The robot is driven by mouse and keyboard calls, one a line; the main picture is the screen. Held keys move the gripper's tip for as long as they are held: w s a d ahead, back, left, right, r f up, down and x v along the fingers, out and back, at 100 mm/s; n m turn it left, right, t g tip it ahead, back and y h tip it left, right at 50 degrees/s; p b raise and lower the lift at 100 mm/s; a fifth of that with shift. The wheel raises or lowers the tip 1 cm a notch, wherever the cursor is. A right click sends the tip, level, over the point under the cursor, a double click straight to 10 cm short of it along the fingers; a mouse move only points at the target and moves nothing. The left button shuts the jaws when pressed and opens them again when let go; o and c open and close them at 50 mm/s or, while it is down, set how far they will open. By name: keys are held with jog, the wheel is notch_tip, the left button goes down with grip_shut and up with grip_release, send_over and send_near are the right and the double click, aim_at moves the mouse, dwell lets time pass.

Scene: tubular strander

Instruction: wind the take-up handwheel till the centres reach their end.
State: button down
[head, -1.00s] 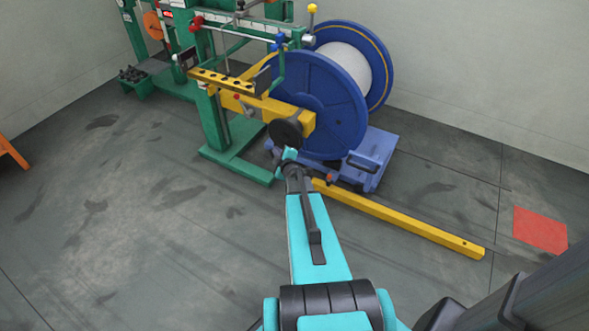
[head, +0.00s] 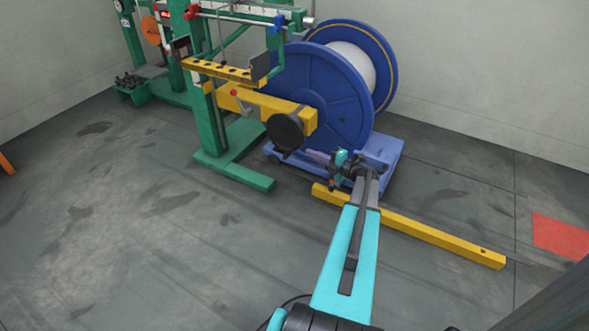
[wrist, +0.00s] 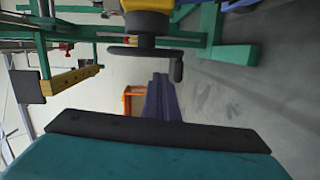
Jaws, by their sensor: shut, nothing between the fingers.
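The take-up handwheel (head: 285,131) is a dark disc on the end of the yellow arm (head: 262,106), in front of the large blue reel. In the wrist view the handwheel (wrist: 145,53) is nearly edge-on, with its dark crank handle (wrist: 177,67) sticking out at the right. My gripper (head: 317,158) is to the right of and a little below the wheel in the head view. In the wrist view my gripper's shut fingers (wrist: 161,82) point towards the wheel, with a visible gap and nothing held. The centres are not clearly visible.
The blue reel (head: 322,95) stands behind the wheel, over a blue base (head: 385,160). A yellow bar (head: 430,235) lies low across the floor at the right. A green frame foot (head: 240,172) is left of the wheel. The floor at left is open.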

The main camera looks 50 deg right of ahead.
jog(key=s+d+f+n+y+b, duration=0.1)
jog(key=s+f+n+y+b, duration=0.1)
jog(key=s, duration=0.4)
jog(key=shift+s+d+f+n+g+y+b, duration=0.15)
jog(key=shift+s+f+n+g+y+b, duration=0.2)
jog(key=shift+f+b, duration=0.25)
jog(key=shift+w, duration=0.3)
jog(key=b+x, duration=0.5)
jog(key=x, duration=0.8)
jog(key=shift+w+f+b, duration=0.15)
jog(key=shift+w+b, duration=0.2)
